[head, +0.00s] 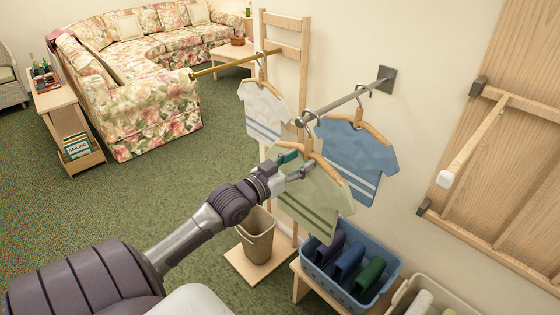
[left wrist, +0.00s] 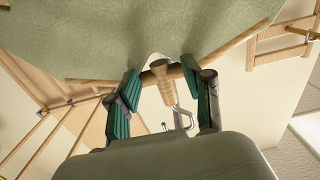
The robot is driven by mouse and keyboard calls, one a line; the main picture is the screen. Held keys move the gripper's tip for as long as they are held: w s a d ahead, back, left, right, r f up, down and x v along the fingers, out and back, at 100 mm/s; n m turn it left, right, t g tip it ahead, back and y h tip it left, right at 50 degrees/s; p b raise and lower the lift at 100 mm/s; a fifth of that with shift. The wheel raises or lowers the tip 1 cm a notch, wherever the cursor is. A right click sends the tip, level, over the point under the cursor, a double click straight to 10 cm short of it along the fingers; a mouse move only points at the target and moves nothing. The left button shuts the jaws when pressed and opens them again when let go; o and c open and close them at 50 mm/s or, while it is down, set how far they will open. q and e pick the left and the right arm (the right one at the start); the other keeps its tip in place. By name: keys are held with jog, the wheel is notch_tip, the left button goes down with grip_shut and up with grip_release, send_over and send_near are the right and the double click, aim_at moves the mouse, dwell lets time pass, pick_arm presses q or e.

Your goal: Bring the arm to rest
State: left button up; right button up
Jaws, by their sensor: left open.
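My left gripper (head: 297,165) reaches in from the left, and its teal-padded fingers are open at the hanger (head: 312,148) of a pale green shirt (head: 318,200). In the left wrist view the open fingers (left wrist: 161,72) stand on either side of the wooden hanger neck (left wrist: 166,90), with its metal hook beyond. I cannot tell whether they touch it. The green shirt hangs at the free end of a metal wall rod (head: 345,103). A blue shirt (head: 355,160) hangs on the same rod nearer the wall. My right gripper is not in view.
A white shirt (head: 264,110) hangs from a brass rod (head: 225,66) behind. Below stand a waste bin (head: 257,240) and a blue basket (head: 325,275) with folded cloths. A wooden wall rack (head: 515,150) is at right. Green carpet (head: 130,200) lies open at left.

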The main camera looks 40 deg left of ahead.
pick_arm(q)
jog(key=s, duration=0.8)
jog(key=s+a+f+n+g+y, duration=0.1)
jog(key=s+a+f+g, duration=0.1)
jog(key=f, duration=1)
jog(key=s+a+f+g+y, duration=0.1)
jog(key=s+f+g, duration=0.2)
jog(key=f, duration=0.8)
jog(key=s+a+f+n+g+y, duration=0.1)
jog(key=s+a+f+g, duration=0.1)
jog(key=f, duration=1)
jog(key=s+d+f+g, duration=0.35)
jog(key=s+f, duration=0.35)
jog(key=f, duration=0.3)
jog(key=s+d+f+m+g+h, duration=0.1)
jog(key=s+d+f+m+g, duration=0.1)
jog(key=s+d+f, duration=0.6)
jog(key=s+d+f+m+g, duration=0.1)
jog(key=s+d+f+g, duration=0.3)
jog(key=s+d+f, duration=0.4)
jog(key=s, duration=0.7)
jog(key=shift+d+f+m+h, duration=0.15)
jog(key=shift+f+m+h, duration=0.25)
jog(key=shift+g, duration=0.25)
